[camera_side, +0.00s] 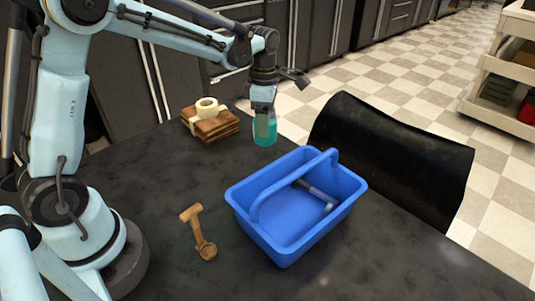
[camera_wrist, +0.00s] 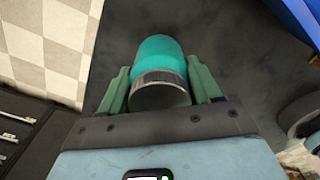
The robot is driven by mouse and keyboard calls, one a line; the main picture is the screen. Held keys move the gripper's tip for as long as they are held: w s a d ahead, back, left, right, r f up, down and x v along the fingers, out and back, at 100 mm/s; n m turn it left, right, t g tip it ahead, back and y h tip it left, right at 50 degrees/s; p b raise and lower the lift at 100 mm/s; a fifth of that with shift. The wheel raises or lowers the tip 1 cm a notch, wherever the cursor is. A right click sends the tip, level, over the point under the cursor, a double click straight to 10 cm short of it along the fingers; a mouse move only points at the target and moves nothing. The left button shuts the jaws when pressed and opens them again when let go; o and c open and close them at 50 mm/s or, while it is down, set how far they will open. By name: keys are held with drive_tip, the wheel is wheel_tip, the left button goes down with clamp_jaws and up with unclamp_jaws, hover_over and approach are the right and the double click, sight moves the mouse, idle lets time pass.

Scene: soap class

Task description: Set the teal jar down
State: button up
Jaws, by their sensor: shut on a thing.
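The teal jar (camera_side: 265,133) is at the far edge of the dark table in the side view, upright below my gripper (camera_side: 264,112). Its teal body and silvery lid (camera_wrist: 160,90) show in the wrist view. My gripper (camera_wrist: 160,92) is shut on it, with one green finger on each side of the lid. The jar's base looks close to the tabletop; I cannot tell whether it touches.
A blue caddy (camera_side: 252,222) with a handle and a grey tool (camera_side: 318,193) inside stands right of centre. A wooden tool (camera_side: 199,233) lies at the front. A brown stack (camera_side: 213,127) with a cream tape roll (camera_side: 207,106) sits left of the jar. A black chair (camera_side: 390,150) is behind.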

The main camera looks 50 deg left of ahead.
drive_tip(key=shift+w+a+f, duration=0.1)
drive_tip(key=shift+a+f, duration=0.1)
drive_tip(key=shift+f, duration=1.9)
drive_tip(key=shift+f, duration=0.15)
drive_tip(key=o, duration=1.2)
